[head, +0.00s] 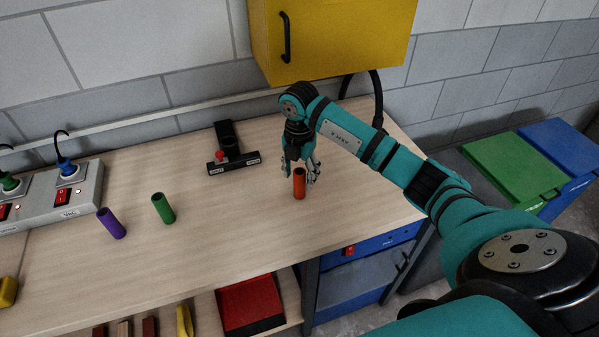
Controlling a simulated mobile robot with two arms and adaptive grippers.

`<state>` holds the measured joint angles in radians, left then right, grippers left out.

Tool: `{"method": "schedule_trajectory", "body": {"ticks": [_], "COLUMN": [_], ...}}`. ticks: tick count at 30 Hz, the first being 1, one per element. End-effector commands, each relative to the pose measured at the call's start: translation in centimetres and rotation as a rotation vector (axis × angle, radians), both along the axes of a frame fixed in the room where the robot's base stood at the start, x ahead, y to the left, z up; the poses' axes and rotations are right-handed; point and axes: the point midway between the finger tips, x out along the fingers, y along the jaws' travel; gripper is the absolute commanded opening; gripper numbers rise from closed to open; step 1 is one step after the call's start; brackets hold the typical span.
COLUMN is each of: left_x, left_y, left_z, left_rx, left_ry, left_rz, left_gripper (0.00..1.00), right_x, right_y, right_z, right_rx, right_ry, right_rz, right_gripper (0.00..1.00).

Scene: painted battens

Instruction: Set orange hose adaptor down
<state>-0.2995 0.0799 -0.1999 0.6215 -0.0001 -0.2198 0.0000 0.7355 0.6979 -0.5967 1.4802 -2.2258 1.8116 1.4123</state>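The orange hose adaptor (299,184) is an upright orange tube with a dark open top, at the right part of the bench. My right gripper (301,176) points down from above, with its fingers on either side of the adaptor. Whether the fingers touch the adaptor is too small to tell. The adaptor's lower end appears at the bench top, but I cannot tell if it rests there. My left gripper is not in view.
A green tube (163,208) and a purple tube (111,223) stand on the wooden bench (230,215) to the left. A black fixture with a red knob (233,157) lies behind. A yellow cabinet (335,40) hangs above. The bench between the green and orange tubes is clear.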

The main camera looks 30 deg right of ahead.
Motion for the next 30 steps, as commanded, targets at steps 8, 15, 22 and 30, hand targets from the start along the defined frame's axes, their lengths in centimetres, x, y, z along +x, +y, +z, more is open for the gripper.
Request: {"method": "schedule_trajectory", "body": {"ticks": [8, 15, 22, 30], "left_x": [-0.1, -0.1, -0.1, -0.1], "left_y": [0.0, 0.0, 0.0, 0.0], "left_z": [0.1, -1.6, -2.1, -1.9], "left_rx": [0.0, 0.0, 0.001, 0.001], "left_ry": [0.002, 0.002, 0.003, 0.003], "left_rz": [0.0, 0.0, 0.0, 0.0], "left_gripper": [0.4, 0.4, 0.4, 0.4], "right_x": [0.1, 0.2, 0.1, 0.1], "right_y": [0.0, 0.0, -0.1, 0.0], "right_z": [0.6, 4.7, 9.8, 12.3], "right_rx": [0.0, -0.001, -0.003, -0.001], "right_ry": [-0.002, -0.008, -0.005, -0.001], "right_rz": [0.0, 0.0, 0.0, 0.0], "right_gripper": [0.54, 0.54, 0.54, 0.54]}}
